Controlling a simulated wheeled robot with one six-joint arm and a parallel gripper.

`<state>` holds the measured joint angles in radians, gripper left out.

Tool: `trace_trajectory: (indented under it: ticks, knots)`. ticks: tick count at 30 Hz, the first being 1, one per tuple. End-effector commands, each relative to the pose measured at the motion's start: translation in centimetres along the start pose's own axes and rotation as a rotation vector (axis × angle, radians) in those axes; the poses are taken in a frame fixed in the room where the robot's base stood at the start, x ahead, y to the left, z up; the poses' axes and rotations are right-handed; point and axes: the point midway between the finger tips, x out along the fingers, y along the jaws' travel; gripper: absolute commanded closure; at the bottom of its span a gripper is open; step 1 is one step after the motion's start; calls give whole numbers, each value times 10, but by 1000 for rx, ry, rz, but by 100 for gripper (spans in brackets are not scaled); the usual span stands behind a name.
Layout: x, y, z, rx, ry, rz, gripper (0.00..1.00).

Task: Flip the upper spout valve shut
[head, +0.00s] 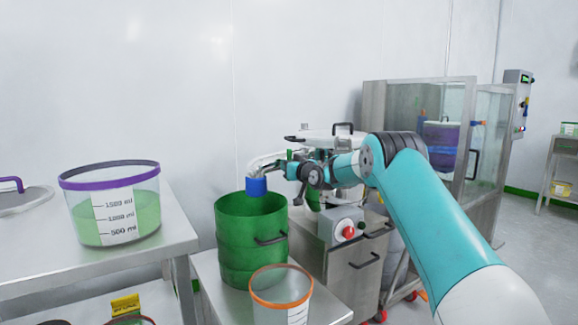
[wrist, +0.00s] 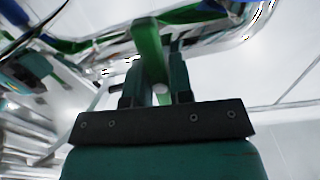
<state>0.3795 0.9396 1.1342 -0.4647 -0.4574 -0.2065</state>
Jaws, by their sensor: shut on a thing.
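A pale curved spout (head: 264,161) with a blue end (head: 256,187) hangs over a green bucket (head: 240,245) in the head view. My gripper (head: 290,169) is at the spout, just right of the blue end. In the wrist view my gripper's dark fingers (wrist: 156,88) stand on either side of a green lever (wrist: 148,50) and are shut on it. The lever appears to be the valve handle. It runs up towards the shiny metal pipe (wrist: 215,38). In the head view the lever is too small and covered to make out, so its angle is unclear.
A clear tub with green contents and a purple rim (head: 110,172) stands on the left steel table (head: 185,238). An orange-rimmed tub (head: 281,300) stands before the green bucket. A steel cabinet with a red button (head: 348,232) is below my arm. A glass-walled enclosure (head: 400,105) stands behind.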

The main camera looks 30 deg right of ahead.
Motion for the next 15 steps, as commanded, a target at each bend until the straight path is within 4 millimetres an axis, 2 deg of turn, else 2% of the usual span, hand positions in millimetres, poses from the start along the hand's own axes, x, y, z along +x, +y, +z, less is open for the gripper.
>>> trace_trajectory:
  ticks: [11,12,15]
  knots:
    - [0,0,1,6,-2,-1,100]
    - [0,0,1,6,-2,-1,77]
    - [0,0,1,5,-2,-1,54]
